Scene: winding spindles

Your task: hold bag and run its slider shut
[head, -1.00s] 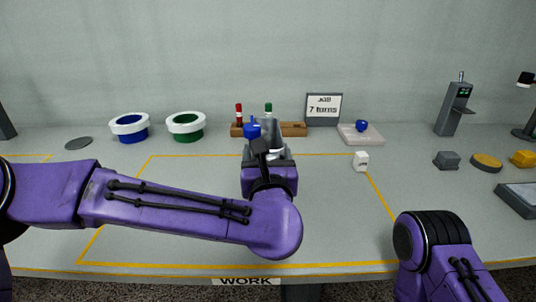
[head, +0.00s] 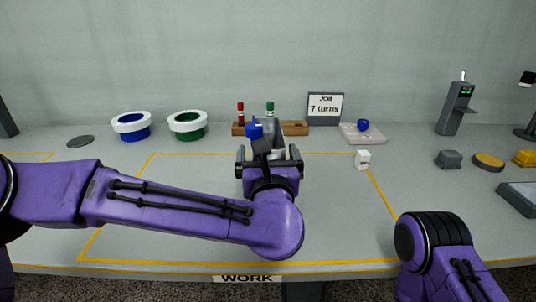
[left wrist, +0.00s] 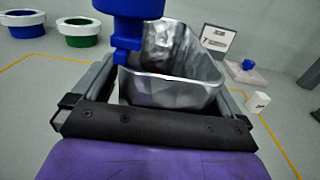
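A silver bag (left wrist: 172,90) stands between the fingers of my left gripper in the left wrist view, with its mouth open toward the camera. It also shows, partly hidden by my wrist, in the head view (head: 274,131). A blue slider (left wrist: 124,48) sits at the left end of the bag's rim; its blue top (head: 254,130) shows in the head view. My left gripper (head: 270,163) is open, its fingers spread wide on either side of the bag; I cannot tell whether they touch it. My right gripper is outside the frames; only its arm shows at lower right.
A wooden rack (head: 295,129) with red and green spindles stands behind the bag. A "7 turns" sign (head: 325,108), a tray (head: 375,138) with a blue piece and a white block (head: 362,160) are to the right. Blue (head: 131,127) and green (head: 188,126) tubs stand left. The front table is clear.

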